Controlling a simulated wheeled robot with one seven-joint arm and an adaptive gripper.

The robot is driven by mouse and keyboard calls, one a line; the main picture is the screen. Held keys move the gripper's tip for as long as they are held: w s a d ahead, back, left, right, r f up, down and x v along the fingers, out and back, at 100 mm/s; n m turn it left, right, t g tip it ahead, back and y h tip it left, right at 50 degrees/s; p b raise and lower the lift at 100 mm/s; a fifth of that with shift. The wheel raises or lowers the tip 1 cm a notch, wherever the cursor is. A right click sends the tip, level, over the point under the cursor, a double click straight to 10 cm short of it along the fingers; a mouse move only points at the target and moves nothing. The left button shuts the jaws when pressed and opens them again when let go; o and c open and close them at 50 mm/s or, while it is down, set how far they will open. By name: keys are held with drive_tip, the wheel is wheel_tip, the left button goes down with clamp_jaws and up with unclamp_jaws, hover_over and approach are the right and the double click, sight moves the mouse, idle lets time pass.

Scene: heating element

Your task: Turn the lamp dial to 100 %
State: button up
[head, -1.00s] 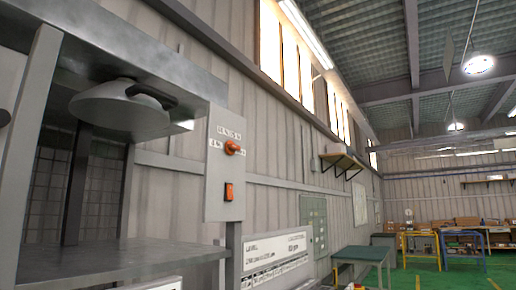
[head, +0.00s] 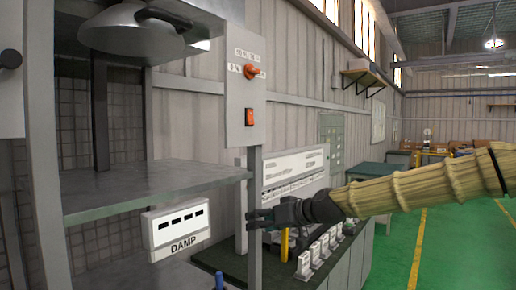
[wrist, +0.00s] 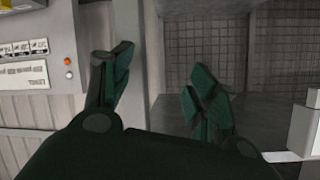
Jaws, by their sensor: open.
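The lamp dial is an orange knob (head: 251,71) on a tall grey control panel (head: 240,95), with small white scale labels around its upper side. The labels are too small to read, so I cannot tell its exact setting. Below it on the panel is an orange-red rocker switch (head: 249,117). A round metal lamp hood (head: 130,35) hangs at the upper left. My gripper (head: 252,219) is low, well below the panel and dial, pointing left near the panel's post. In the wrist view its dark green fingers (wrist: 157,75) are apart with nothing between them.
A grey shelf (head: 150,188) extends under the lamp. A white box marked DAMP (head: 178,230) is below it. A dark bench (head: 325,262) with several white switches lies under my arm. A tiled wall (wrist: 280,50) shows behind the fingers. Green floor on the right is open.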

drive_tip(key=s+d+r+n+t+y+p, duration=0.1)
drive_tip(key=d+r, duration=0.1)
drive_tip(key=r, duration=1.1)
drive_tip(key=s+d+r+n+t+y, duration=0.1)
drive_tip(key=d+r+n+y, duration=0.1)
drive_tip(key=r, duration=1)
drive_tip(key=n+y+p, duration=0.1)
drive_tip(key=n, duration=0.1)
approach(256, 70)
drive_tip(key=p+x, duration=0.3)
drive_tip(key=x, duration=0.6)
drive_tip(key=shift+w+a+p, duration=0.1)
drive_tip(key=shift+w+p, duration=0.1)
drive_tip(key=shift+p, duration=0.15)
drive_tip(key=shift+c, duration=0.4)
drive_tip(key=c, duration=0.9)
